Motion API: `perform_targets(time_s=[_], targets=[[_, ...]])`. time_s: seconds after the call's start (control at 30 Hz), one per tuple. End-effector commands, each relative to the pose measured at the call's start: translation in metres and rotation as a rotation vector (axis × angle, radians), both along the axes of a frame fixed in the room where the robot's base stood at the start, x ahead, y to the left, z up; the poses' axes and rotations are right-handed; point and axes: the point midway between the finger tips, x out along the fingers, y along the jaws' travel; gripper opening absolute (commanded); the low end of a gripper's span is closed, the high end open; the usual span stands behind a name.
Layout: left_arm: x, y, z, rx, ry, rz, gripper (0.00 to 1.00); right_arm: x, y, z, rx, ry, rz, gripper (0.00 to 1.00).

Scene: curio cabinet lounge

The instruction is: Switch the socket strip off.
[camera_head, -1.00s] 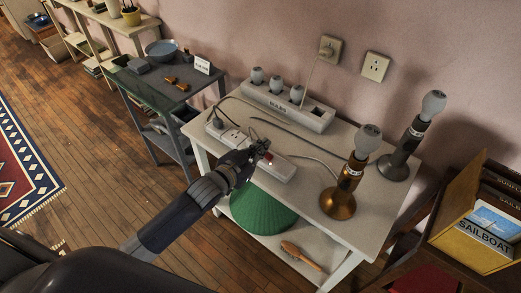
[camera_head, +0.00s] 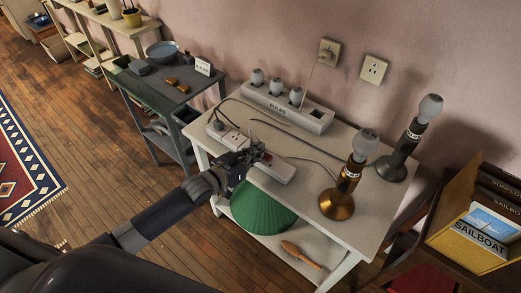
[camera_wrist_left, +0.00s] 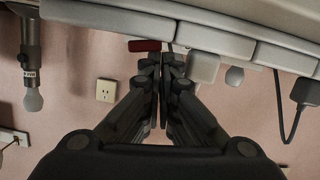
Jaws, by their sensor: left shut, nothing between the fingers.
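The white socket strip (camera_head: 281,171) lies along the front edge of the small white table (camera_head: 320,232), with plugs in its left part. In the left wrist view, the closed fingertips (camera_wrist_left: 166,56) are close to the strip (camera_wrist_left: 215,41), just right of a red switch (camera_wrist_left: 145,46). I cannot tell whether they touch the strip, or which way the switch is set. My right gripper is not in view.
A bronze lamp base (camera_head: 337,204) and a dark lamp base (camera_head: 393,166), both with bulbs, stand on the table's right side. A bulb holder box (camera_head: 287,108) stands at the back. Cables cross the tabletop. A green shade (camera_head: 263,208) is on the shelf below.

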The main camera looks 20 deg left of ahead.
Motion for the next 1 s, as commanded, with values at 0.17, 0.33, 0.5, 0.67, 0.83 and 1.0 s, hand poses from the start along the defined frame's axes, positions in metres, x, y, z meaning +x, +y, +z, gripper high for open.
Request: perform_targets(time_s=[0.17,0.33,0.5,0.67,0.83,1.0], targets=[[-0.001,0.003,-0.006,0.008,0.009,0.002,0.0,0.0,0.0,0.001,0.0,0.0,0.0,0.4],[-0.001,0.003,-0.008,0.01,0.012,0.002,0.0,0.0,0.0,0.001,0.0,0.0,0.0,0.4],[-0.001,0.004,-0.003,0.011,0.012,0.003,0.0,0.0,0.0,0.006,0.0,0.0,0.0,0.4],[0.003,0.004,0.017,0.009,0.007,0.002,0.0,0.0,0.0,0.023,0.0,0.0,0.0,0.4],[0.009,0.003,0.047,0.005,0.0,0.003,0.0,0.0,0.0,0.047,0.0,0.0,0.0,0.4],[-0.024,0.017,0.043,0.006,0.003,0.002,0.0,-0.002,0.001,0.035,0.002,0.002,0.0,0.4]])
